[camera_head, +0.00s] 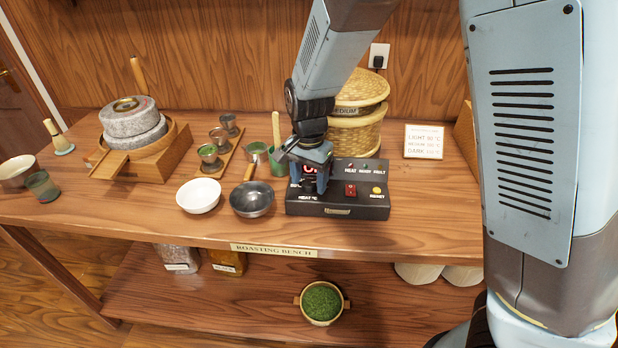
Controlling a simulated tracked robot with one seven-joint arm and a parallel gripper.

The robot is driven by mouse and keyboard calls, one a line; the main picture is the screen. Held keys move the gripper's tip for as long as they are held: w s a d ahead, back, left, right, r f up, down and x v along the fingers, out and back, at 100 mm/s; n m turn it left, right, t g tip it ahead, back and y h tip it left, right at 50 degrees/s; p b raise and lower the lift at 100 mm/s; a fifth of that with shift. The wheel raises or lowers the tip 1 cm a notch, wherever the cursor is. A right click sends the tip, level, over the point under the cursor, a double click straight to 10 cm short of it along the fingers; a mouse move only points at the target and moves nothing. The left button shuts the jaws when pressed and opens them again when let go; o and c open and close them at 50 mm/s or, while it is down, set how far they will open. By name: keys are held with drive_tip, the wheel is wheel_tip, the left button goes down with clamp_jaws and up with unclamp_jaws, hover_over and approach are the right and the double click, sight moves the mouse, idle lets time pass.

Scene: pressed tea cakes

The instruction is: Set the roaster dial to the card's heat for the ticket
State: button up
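The black roaster control box (370,209) stands at the front of the bench. My gripper (308,183) points down over its left part, above the "HEAT °C" lettering. The gripper hides the dial there, so I cannot see its setting or whether the fingers are apart or shut on it. A red display (310,169) shows only partly behind the gripper; its number is unreadable. The white heat card (424,141) stands at the back right, listing light, medium and dark; "LIGHT 90 °C" looks readable, the other figures are too small. A "MEDIUM" label (345,111) is on the woven basket.
The box also has a red switch (350,190) and a yellow reset button (377,190). A dark metal bowl (252,199) and a white bowl (199,196) sit close to its left. The woven basket (357,132) stands behind. Bench space right of the box is clear.

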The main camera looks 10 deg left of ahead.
drive_tip(key=c, duration=1)
drive_tip(key=shift+n, duration=0.3)
drive_tip(key=n, duration=0.3)
drive_tip(key=shift+n, duration=0.4)
drive_tip(key=n, duration=0.3)
drive_tip(key=shift+n, duration=0.3)
drive_tip(key=n, duration=0.4)
drive_tip(key=shift+n, duration=1.9)
